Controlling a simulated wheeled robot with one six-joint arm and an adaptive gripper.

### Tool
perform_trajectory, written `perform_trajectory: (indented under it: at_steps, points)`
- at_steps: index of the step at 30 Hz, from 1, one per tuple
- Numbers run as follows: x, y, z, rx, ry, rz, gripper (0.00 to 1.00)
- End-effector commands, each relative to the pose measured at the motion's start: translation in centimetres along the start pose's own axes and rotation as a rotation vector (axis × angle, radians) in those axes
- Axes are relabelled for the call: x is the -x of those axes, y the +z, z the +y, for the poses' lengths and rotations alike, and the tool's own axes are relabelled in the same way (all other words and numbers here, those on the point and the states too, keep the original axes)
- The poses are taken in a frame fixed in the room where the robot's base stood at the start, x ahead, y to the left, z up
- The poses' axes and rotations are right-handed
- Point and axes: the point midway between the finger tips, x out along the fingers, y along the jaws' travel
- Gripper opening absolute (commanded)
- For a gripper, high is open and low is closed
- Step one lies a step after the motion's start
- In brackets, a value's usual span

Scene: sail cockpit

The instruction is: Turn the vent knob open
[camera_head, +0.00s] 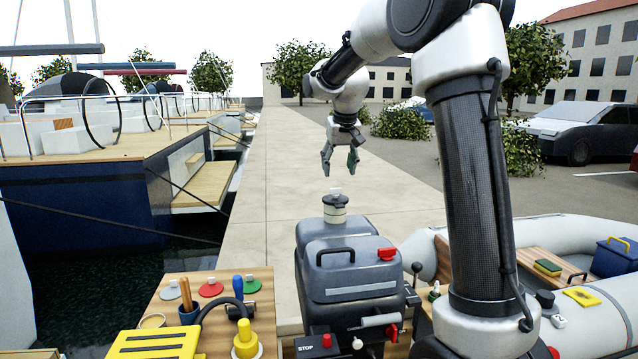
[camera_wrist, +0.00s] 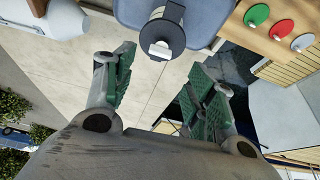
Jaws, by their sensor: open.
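A small pale knob (camera_head: 335,191) tops the beige and dark ringed cap (camera_head: 335,212) on the grey engine housing (camera_head: 352,275); it looks like the vent knob. In the wrist view the knob (camera_wrist: 160,49) shows a pale, squarish end on the round cap (camera_wrist: 165,27) near the top edge. My gripper (camera_head: 339,172) is open and empty, fingers pointing down, just above the knob in the head view. In the wrist view its green-padded fingers (camera_wrist: 162,72) stand wide apart, with the knob beyond them between their tips. No contact shows.
A red knob (camera_head: 387,254) and a black handle (camera_head: 336,252) sit on the housing. A wooden bench (camera_head: 172,293) at left holds coloured discs, tools and a yellow case. A grey inflatable boat (camera_head: 590,330) lies at right. The space around my gripper is clear.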

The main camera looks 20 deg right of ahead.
Motion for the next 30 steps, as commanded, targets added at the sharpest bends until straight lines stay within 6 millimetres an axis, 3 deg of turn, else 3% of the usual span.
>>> perform_trajectory:
  at_steps: [5, 16, 27, 28, 30]
  points:
    - [-1.1, -0.1, 0.0, -0.032, 0.001, 0.005, 0.55]
    - [-6.9, -0.1, 0.0, -0.032, 0.0, 0.004, 0.55]
    - [-7.8, -0.1, 0.0, -0.031, 0.0, 0.006, 0.55]
    - [-7.8, -0.1, 0.0, -0.031, 0.0, 0.006, 0.54]
    - [-7.8, -0.1, 0.0, -0.031, 0.0, 0.006, 0.41]
